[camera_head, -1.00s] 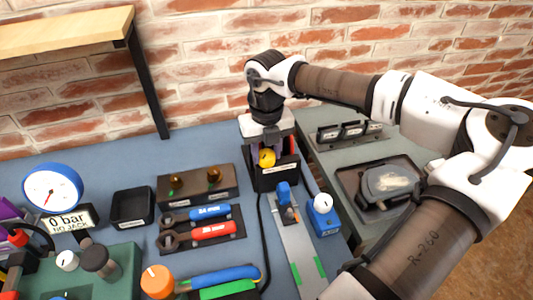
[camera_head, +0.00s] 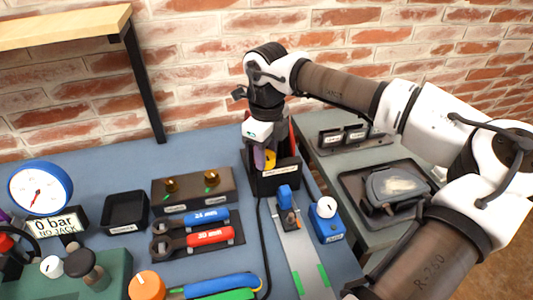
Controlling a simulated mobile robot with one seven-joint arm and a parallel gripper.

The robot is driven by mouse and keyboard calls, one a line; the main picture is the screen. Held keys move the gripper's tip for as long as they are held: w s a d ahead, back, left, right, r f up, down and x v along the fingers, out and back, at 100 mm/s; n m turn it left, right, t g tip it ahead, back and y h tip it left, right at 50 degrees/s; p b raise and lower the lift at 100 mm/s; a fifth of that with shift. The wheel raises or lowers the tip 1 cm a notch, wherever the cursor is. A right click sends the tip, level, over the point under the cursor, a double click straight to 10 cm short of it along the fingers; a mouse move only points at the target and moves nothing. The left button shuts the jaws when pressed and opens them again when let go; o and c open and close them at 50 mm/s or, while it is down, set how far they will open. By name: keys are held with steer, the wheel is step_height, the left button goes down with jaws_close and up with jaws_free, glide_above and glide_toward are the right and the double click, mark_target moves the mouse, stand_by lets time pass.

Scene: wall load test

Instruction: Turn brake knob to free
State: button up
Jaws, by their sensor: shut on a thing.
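A white round knob (camera_head: 326,207) with a dark pointer mark sits on a small blue box (camera_head: 327,228) right of the grey rail. Its label is too small to read, so I cannot tell whether it is the brake knob. My gripper (camera_head: 265,152) points down into a black open holder (camera_head: 275,182) at the back of the bench, left of and behind that blue box. It is shut on a yellow piece (camera_head: 270,160) with purple beside it; the white gripper body and the holder walls hide most of the grip.
A grey rail (camera_head: 300,250) with a blue lever (camera_head: 285,193) lies in front of the holder. Wrenches (camera_head: 205,235), a brown block (camera_head: 192,192), a black tray (camera_head: 125,212) and a gauge (camera_head: 40,188) stand left. A side table (camera_head: 335,165) stands right. A brick wall is close behind.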

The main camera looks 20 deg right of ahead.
mark_target(267, 155)
stand_by(0.4)
steer(key=o, duration=1)
step_height(267, 155, up, 14)
steer(key=shift+f+b, duration=0.1)
steer(key=shift+b, duration=0.6)
